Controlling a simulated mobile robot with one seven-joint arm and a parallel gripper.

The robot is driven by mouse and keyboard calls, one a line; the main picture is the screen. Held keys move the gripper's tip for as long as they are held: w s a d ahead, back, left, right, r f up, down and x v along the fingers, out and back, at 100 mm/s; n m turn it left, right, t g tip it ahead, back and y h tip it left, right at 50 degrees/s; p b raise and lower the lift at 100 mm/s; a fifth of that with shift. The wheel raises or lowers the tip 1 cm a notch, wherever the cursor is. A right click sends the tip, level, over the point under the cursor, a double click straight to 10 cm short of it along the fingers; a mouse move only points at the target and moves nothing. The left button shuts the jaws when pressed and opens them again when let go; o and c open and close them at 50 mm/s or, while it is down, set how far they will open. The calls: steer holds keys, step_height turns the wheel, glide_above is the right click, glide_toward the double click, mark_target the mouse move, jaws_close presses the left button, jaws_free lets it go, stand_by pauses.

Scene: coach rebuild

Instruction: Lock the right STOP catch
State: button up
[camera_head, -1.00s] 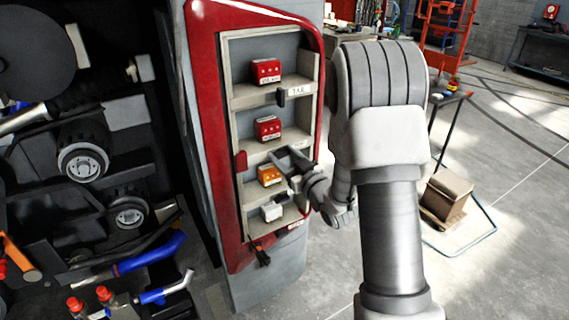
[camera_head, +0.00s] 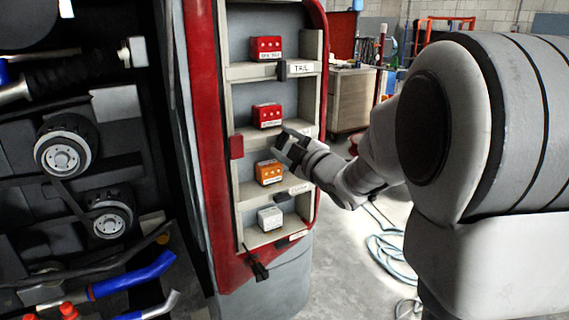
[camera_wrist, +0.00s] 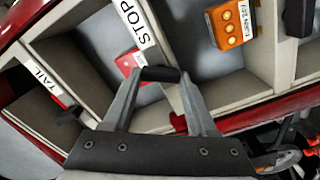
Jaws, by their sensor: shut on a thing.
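The red-framed lamp rack (camera_head: 194,150) stands left of centre in the head view. The STOP label (camera_wrist: 139,24) shows in the wrist view on a shelf edge. My gripper (camera_wrist: 160,74) is shut at that edge, beside the label, on the dark STOP catch. The fingertips hide most of the catch, so I cannot tell its exact position. In the head view my gripper (camera_head: 283,146) reaches the rack from the right, between the upper red lamp's shelf and the orange lamp. The red STOP lamp (camera_head: 267,115) sits in its compartment above my gripper.
Another red lamp (camera_head: 266,47) sits above, over the TAIL label (camera_head: 302,68) and its black catch (camera_head: 281,70). The orange lamp (camera_head: 269,172) and white lamp (camera_head: 270,218) sit below. A red block (camera_head: 236,146) juts from the rack's left side. Dark machinery (camera_head: 70,150) stands left.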

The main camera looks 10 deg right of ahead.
steer(key=n+b, duration=0.2)
steer(key=b, duration=0.1)
steer(key=n+b, duration=0.2)
steer(key=shift+f+b, duration=0.3)
steer(key=shift+b, duration=0.1)
steer(key=shift+r+n+b, duration=0.15)
steer(key=shift+n+b, duration=0.95)
steer(key=shift+b, duration=0.05)
steer(key=o, duration=1.4)
steer(key=shift+c, duration=0.2)
steer(key=p+v, duration=0.2)
steer(key=v, duration=1.5)
steer(key=shift+s, duration=0.2)
steer(key=shift+r, duration=0.1)
